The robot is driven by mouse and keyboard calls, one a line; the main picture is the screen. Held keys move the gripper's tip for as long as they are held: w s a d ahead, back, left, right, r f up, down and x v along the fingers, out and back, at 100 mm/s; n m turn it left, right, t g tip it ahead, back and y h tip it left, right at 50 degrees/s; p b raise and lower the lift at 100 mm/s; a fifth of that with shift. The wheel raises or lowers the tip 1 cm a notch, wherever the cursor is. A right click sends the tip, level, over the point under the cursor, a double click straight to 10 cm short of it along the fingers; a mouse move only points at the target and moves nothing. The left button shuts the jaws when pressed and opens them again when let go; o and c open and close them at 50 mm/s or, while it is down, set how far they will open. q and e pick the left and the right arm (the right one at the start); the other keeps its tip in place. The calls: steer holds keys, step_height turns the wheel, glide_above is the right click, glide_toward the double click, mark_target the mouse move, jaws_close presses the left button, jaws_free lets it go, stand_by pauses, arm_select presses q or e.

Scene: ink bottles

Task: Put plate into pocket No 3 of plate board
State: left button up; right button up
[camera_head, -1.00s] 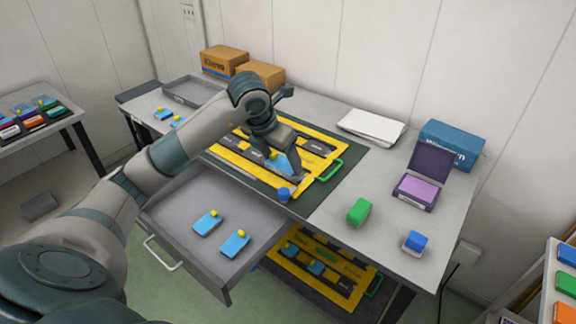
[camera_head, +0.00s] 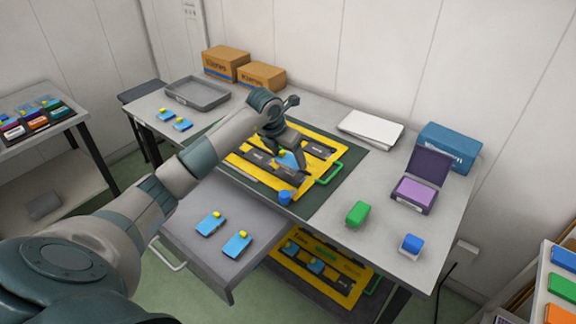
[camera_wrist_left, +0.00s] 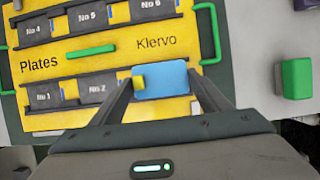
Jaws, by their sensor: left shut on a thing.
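The yellow plate board (camera_head: 236,162) lies on a dark green mat on the table. In the wrist view the plate board (camera_wrist_left: 112,66) shows dark pockets marked No 1 and No 2 in the near row. My left gripper (camera_head: 292,164) is shut on a blue plate (camera_head: 287,158) with a yellow knob. In the wrist view the plate (camera_wrist_left: 165,80) sits between the fingers, to the right of pocket No 2, and covers that spot. I cannot tell whether it is above the board or down in a pocket. My right gripper is not in view.
An open drawer (camera_head: 190,248) below the table holds two more blue plates. A blue round thing (camera_head: 285,197) stands at the mat's near edge. A green block (camera_head: 357,213) and a purple pad (camera_head: 414,192) are to the right. A grey tray (camera_head: 198,100) is at the back left.

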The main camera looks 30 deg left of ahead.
mark_target(287, 162)
arm_select(q)
steer(key=shift+d+f+p, duration=0.1)
steer(key=shift+f+p, duration=0.75)
steer(key=shift+f, duration=1.15)
steer(key=o, duration=0.7)
steer(key=shift+f, duration=0.15)
steer(key=shift+c, duration=0.2)
steer(key=o, duration=0.4)
steer(key=shift+r, duration=0.25)
